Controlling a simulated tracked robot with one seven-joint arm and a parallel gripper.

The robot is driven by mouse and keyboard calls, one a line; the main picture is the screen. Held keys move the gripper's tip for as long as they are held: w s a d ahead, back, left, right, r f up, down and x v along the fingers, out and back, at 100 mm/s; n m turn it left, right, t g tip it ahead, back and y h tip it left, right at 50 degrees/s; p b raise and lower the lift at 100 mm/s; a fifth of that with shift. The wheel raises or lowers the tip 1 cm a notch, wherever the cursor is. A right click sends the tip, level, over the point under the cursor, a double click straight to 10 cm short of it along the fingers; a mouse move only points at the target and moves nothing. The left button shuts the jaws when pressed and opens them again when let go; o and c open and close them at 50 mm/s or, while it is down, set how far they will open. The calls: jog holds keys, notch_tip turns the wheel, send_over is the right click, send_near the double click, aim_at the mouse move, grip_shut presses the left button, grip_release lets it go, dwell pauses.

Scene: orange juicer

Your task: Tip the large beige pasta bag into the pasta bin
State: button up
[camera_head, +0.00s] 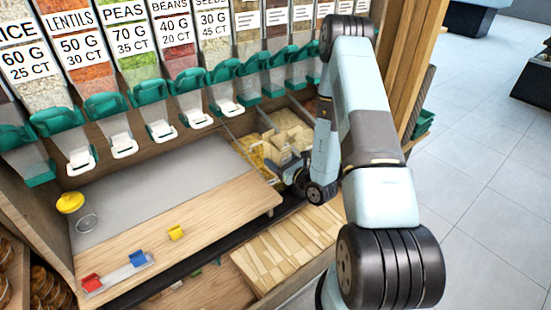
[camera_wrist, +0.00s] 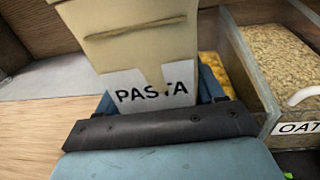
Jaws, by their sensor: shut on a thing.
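My gripper (camera_wrist: 160,122) is shut on the beige pasta bag (camera_wrist: 130,50), which fills the middle of the wrist view. A white PASTA label shows low on the bag, just beyond the dark gripper bar. The bag hides my fingertips. Yellow pasta in the pasta bin (camera_wrist: 212,66) shows in a narrow strip right of the bag; the rest of it is hidden. In the head view my gripper (camera_head: 293,172) is low at the front of the bins, beside the yellow-filled pasta bin (camera_head: 258,152). I cannot clearly tell the bag from the pale bin contents there.
An oat bin (camera_wrist: 268,75) with a white handle stands right of the pasta bin. Teal dispensers (camera_head: 105,105) line the back. A wooden board (camera_head: 190,215) holds small blue, yellow and red items. A yellow-topped jar (camera_head: 72,203) stands at left. A slatted wooden surface (camera_head: 285,245) lies in front.

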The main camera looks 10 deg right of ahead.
jog(key=v, duration=0.8)
jog(key=shift+s+a, duration=0.15)
jog(key=shift+a, duration=0.25)
jog(key=shift+f, duration=0.15)
dwell(0.6)
